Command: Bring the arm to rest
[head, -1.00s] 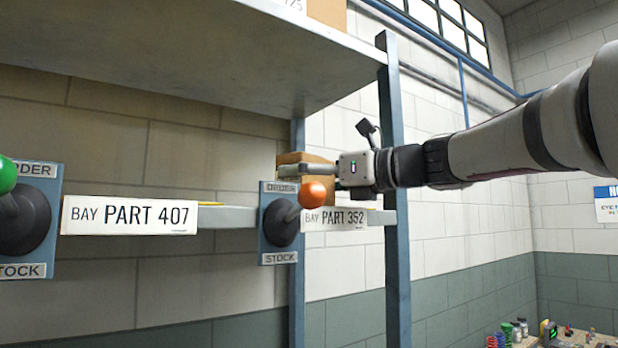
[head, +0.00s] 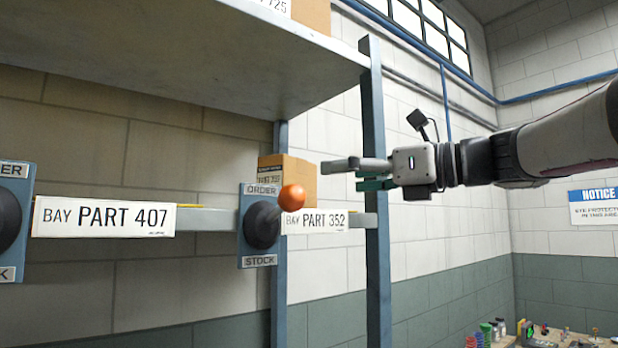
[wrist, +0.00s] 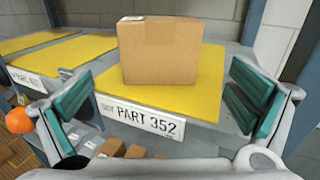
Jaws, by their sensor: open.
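My gripper (head: 348,175) is open and empty, held in front of the shelf at the right-hand bay. In the wrist view its two teal-padded fingers (wrist: 160,108) are spread wide, with the cardboard box (wrist: 160,50) beyond and between them, apart from both. The box stands upright on a yellow mat (wrist: 205,88) behind the PART 352 label (wrist: 140,118). In the head view the box (head: 297,178) sits left of my gripper, partly hidden by the lever and label. My arm reaches in from the right.
A lever with an orange knob (head: 291,198) sticks out beside the bay, between ORDER and STOCK marks. A blue shelf post (head: 375,230) stands close to my gripper. An upper shelf (head: 200,50) overhangs. Open room lies right of the post.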

